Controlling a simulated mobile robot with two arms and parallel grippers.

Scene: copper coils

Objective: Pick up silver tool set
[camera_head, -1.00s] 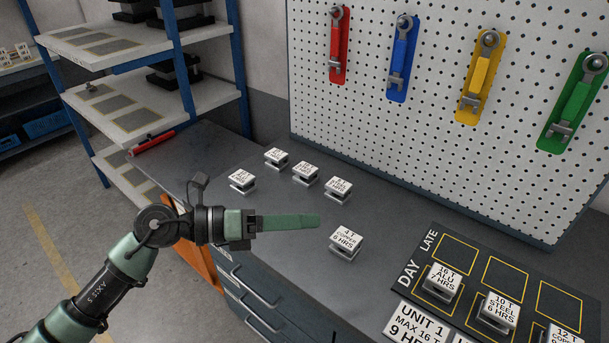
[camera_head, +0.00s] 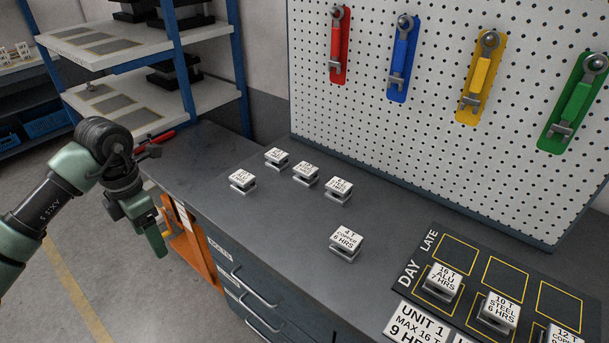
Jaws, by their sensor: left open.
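I see no tool set that is plainly silver. Four wrenches with grey metal heads hang on the pegboard, on a red backing (camera_head: 340,45), a blue backing (camera_head: 403,60), a yellow backing (camera_head: 479,75) and a green backing (camera_head: 573,105). My left gripper (camera_head: 158,245) points down at the left, beside the orange frame at the bench's left end. It is open, seen edge-on, with nothing visible in it. It is well away from the wrenches. My right gripper is out of view.
Several small labelled blocks stand on the grey bench (camera_head: 270,225), one alone marked copper (camera_head: 346,243). A black day/late board (camera_head: 497,262) holds more blocks at right. A red-handled thing (camera_head: 160,138) lies at the bench's far left, partly hidden. A blue-framed shelf (camera_head: 182,60) stands behind.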

